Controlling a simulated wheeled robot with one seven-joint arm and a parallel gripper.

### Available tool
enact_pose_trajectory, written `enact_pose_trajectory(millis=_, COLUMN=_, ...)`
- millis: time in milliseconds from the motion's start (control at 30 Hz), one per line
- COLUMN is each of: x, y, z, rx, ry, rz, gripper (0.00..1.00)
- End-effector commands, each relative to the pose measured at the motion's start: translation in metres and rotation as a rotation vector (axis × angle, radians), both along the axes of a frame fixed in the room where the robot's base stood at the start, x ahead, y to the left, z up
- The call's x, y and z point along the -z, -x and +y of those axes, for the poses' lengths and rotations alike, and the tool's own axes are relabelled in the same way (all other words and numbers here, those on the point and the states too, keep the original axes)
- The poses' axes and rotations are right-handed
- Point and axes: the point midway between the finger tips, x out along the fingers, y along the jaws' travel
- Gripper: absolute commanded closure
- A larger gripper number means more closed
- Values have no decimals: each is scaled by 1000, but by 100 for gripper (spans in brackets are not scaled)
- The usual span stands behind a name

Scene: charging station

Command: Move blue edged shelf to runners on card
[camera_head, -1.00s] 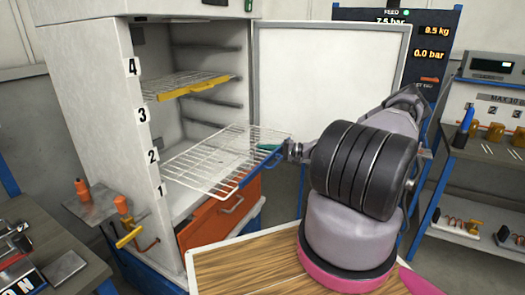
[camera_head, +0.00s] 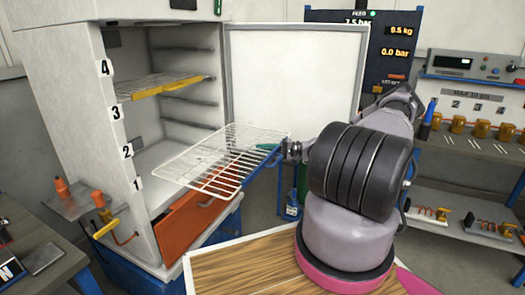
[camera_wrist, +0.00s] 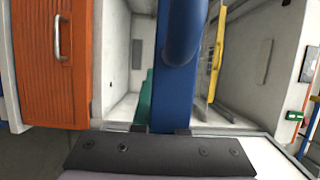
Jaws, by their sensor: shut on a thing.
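The blue edged shelf (camera_head: 222,160) is a white wire rack with a blue front edge. It is level or nearly so, in front of the open cabinet's lower part. My gripper (camera_head: 287,150) is shut on its blue edge from the right. In the wrist view the blue edge (camera_wrist: 172,90) runs up from between the fingertips (camera_wrist: 157,131). The cabinet (camera_head: 70,110) has side runners and labels 4, 3, 2, 1 from top to bottom. A yellow edged shelf (camera_head: 160,86) sits inside between labels 4 and 3. I cannot make out a card.
The cabinet door (camera_head: 295,75) stands open behind the shelf. An orange drawer (camera_head: 195,215) is below it. Orange-handled fittings (camera_head: 62,188) stick out left of the cabinet. A wooden-topped surface (camera_head: 240,272) is in front, and a bench with instruments (camera_head: 470,130) is at right.

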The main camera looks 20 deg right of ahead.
Motion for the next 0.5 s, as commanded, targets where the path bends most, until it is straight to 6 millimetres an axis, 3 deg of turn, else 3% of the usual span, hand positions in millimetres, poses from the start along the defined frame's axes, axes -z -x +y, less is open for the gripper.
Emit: enact_pose_trajectory(millis=500, x=-16, y=0, z=0, rx=1, ry=-1, rz=0, gripper=100)
